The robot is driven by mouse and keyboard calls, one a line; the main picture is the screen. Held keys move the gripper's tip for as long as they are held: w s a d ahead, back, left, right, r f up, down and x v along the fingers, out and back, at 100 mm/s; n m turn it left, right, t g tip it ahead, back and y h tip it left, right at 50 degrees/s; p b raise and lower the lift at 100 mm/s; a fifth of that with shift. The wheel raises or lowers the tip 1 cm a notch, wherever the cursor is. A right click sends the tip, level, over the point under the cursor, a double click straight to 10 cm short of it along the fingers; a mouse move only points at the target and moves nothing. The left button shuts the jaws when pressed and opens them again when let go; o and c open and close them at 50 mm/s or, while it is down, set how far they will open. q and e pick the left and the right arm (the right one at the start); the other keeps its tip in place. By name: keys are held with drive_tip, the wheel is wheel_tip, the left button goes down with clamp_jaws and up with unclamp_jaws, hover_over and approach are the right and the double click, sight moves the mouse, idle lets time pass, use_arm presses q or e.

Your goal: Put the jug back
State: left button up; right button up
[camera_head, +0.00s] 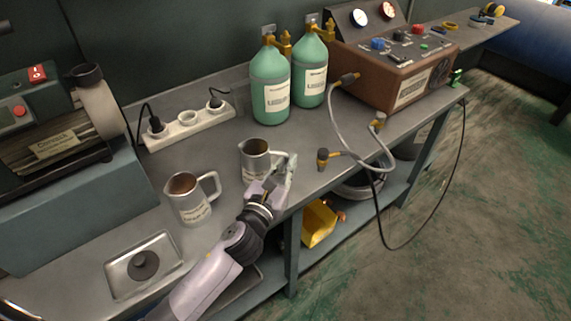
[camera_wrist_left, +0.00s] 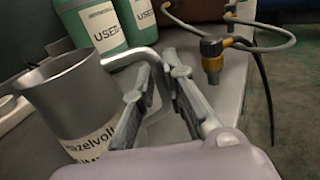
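A grey metal jug (camera_head: 255,158) stands upright on the bench with its handle towards my left gripper (camera_head: 288,168). In the left wrist view this jug (camera_wrist_left: 72,95) carries a white label, partly cut off. Its handle (camera_wrist_left: 158,72) reaches between the two spread fingers of my left gripper (camera_wrist_left: 160,72), which looks open around it with gaps showing. A second metal jug (camera_head: 190,205), with brownish contents or interior, stands to the left on the bench. My right gripper is not in view.
Two green bottles (camera_head: 270,85) and a power strip (camera_head: 190,125) stand behind. A brown gauge machine (camera_head: 400,75) with hoses is at the right. A metal plate with a round hole (camera_head: 120,278) lies front left, near a grinder-like machine (camera_head: 60,140). The bench's front edge is close to my arm.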

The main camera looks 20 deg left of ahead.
use_arm(q)
drive_tip(key=o, duration=0.3)
drive_tip(key=shift+o, duration=0.2)
drive_tip(key=shift+r, duration=0.1)
drive_tip(key=shift+s, duration=0.1)
drive_tip(key=s, duration=0.3)
drive_tip(key=s+a, duration=0.1)
drive_tip(key=s, duration=0.3)
drive_tip(key=s+b, duration=0.1)
drive_tip(key=s, duration=0.2)
drive_tip(key=shift+s+a, duration=0.15)
drive_tip(key=shift+a, duration=0.05)
drive_tip(key=shift+s+a+r, duration=0.1)
drive_tip(key=shift+s, duration=0.6)
